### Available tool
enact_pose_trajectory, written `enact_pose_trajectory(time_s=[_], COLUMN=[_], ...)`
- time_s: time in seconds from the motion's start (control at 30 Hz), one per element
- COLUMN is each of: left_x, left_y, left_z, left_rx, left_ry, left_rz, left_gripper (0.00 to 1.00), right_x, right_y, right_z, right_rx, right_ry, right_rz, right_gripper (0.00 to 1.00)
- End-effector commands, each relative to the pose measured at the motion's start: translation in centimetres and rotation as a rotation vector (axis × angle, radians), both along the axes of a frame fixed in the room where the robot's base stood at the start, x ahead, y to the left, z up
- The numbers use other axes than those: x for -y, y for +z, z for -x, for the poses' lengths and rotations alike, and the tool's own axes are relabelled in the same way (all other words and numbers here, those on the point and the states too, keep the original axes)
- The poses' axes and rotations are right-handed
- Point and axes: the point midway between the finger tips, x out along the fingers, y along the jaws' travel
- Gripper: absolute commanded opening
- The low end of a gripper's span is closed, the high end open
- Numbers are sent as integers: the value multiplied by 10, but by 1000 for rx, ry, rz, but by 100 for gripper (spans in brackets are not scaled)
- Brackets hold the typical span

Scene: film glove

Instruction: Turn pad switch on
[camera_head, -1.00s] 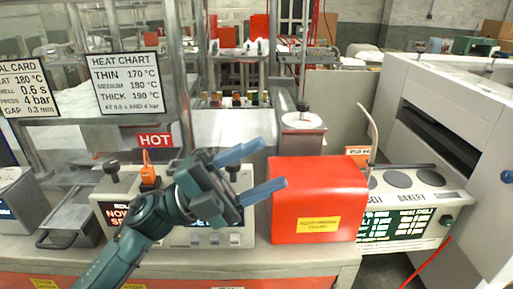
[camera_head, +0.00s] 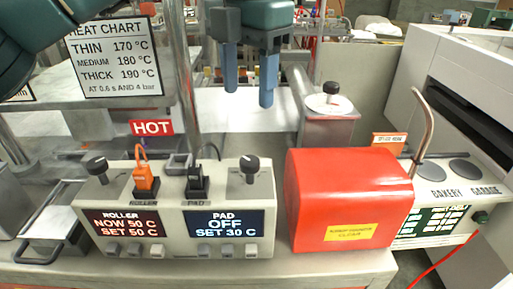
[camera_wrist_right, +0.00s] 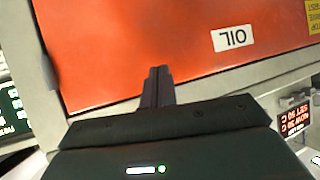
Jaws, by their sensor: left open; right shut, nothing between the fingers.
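The pad switch (camera_head: 196,183) is a black rocker on top of the control box, at the PAD label, and it is unlit. The PAD display (camera_head: 223,223) below it reads OFF, SET 30 C. The orange roller switch (camera_head: 146,180) beside it is lit; its ROLLER display (camera_head: 129,223) reads NOW 50 C, SET 50 C. My left gripper (camera_head: 249,99) is open and empty, blue fingers pointing down, above and behind the box, apart from the switch. My right gripper (camera_wrist_right: 157,75) is shut and empty before an orange-red panel with an OIL label.
Black knobs (camera_head: 249,168) flank the switches on the control box (camera_head: 265,200). A red cover (camera_head: 345,190) stands right of the box. A HOT sign (camera_head: 152,128) and a metal post (camera_head: 185,80) stand behind it. A lidded grey pot (camera_head: 329,125) is behind the red cover.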

Motion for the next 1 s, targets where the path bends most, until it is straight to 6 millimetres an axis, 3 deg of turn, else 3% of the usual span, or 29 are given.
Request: enact_pose_trajectory(time_s=[0.6, 0.8, 1.0], left_x=[1, 1, 1], left_y=[-111, -126, -128], left_z=[1, 1, 1], left_rx=[-6, -4, -4], left_ry=[-4, -4, -4], left_rz=[5, 6, 6], left_gripper=[54, 54, 54], right_x=[2, 2, 2], right_y=[2, 3, 3], right_z=[0, -1, -1], right_rx=[-1, -1, -1], right_ry=[-2, -5, -6], right_rz=[7, 8, 8], right_gripper=[0, 0, 0])
